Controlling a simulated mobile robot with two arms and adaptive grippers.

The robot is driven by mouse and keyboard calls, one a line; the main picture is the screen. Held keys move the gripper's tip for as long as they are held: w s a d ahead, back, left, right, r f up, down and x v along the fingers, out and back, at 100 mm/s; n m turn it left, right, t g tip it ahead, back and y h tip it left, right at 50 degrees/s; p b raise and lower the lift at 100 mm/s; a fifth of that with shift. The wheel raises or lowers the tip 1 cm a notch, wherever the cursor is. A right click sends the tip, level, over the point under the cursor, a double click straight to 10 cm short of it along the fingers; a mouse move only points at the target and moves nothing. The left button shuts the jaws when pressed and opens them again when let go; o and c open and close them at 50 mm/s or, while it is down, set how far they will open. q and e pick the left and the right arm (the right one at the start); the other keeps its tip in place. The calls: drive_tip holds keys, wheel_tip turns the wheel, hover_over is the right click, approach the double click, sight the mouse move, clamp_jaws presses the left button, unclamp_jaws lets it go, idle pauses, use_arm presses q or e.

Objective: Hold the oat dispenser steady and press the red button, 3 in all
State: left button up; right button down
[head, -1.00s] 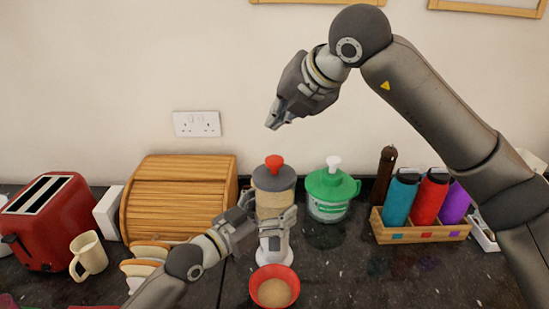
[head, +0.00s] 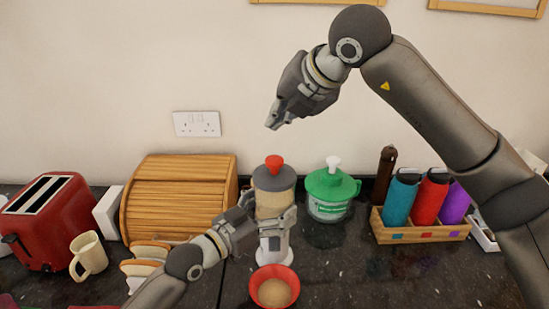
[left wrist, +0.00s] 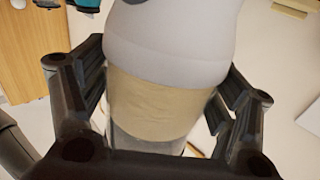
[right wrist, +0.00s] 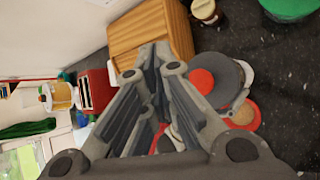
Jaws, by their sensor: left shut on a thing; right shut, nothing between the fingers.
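The oat dispenser (head: 273,201) stands upright on the counter, with a grey lid, a red button (head: 274,163) on top and oats in its clear body. My left gripper (head: 270,220) is shut around its body; the left wrist view shows the dispenser (left wrist: 155,110) between both fingers. A red bowl (head: 274,275) with oats sits below its front. My right gripper (head: 275,121) is shut and empty, raised above the dispenser and apart from the button. In the right wrist view the red button (right wrist: 202,80) lies beyond the fingertips.
A green-lidded container (head: 330,192) stands right of the dispenser. A wooden bread box (head: 180,195), a cream mug (head: 89,256) and a red toaster (head: 45,220) are at left. A wooden rack (head: 425,232) with bottles is at right. The counter's front right is clear.

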sight(279, 157)
idle(0.7)
wheel_tip(279, 157, up, 4)
drive_tip(key=shift+f, duration=0.1)
drive_tip(key=shift+f, duration=0.15)
drive_tip(key=shift+f, duration=4.25)
drive_tip(key=shift+f, duration=0.15)
drive_tip(key=shift+f, duration=0.3)
